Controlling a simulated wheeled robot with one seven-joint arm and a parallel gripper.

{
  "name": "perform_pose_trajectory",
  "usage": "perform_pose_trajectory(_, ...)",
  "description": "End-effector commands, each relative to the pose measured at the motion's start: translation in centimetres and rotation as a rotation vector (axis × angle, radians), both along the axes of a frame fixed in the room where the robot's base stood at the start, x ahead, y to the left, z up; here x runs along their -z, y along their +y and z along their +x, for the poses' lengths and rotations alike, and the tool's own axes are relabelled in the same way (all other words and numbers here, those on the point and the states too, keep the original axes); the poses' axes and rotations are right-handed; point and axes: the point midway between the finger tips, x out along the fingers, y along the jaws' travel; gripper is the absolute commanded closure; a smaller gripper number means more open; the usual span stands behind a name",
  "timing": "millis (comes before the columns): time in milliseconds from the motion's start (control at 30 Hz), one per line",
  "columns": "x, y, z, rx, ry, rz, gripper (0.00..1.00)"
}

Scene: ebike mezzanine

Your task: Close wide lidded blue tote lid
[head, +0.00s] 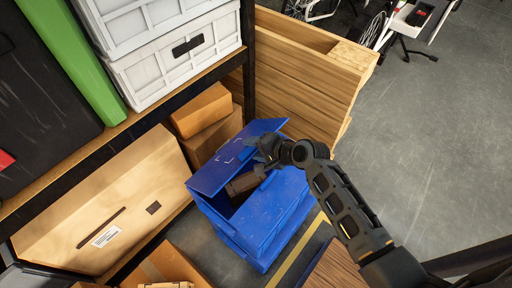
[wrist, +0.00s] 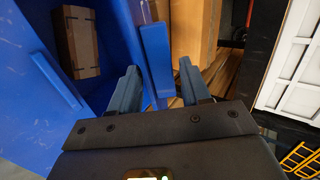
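The wide blue tote (head: 258,222) stands on the floor beside the shelf. Its blue lid (head: 222,168) is raised and tilted at the back, leaving the tote's mouth partly uncovered. A brown box (head: 243,184) lies inside; it also shows in the wrist view (wrist: 80,40). My gripper (head: 264,150) is over the tote, close to the lid. In the wrist view my gripper (wrist: 157,76) has its two fingers apart, and a blue edge (wrist: 155,60) appears between them. I cannot tell whether the fingers touch it. My arm hides part of the tote.
The shelf holds white crates (head: 175,62) above and a large cardboard box (head: 105,205) below. Smaller cardboard boxes (head: 202,110) sit behind the tote. A wooden crate (head: 300,75) stands at the back. Grey floor (head: 430,150) is open to the right.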

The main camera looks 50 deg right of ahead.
Motion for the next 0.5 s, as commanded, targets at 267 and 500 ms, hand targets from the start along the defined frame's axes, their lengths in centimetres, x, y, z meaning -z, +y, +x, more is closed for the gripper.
perform_pose_trajectory(267, -0.1, -0.1, -0.1, 0.002, 0.000, -0.001, 0.47)
perform_pose_trajectory(500, -1.5, -0.1, -2.0, 0.003, 0.000, -0.001, 0.47)
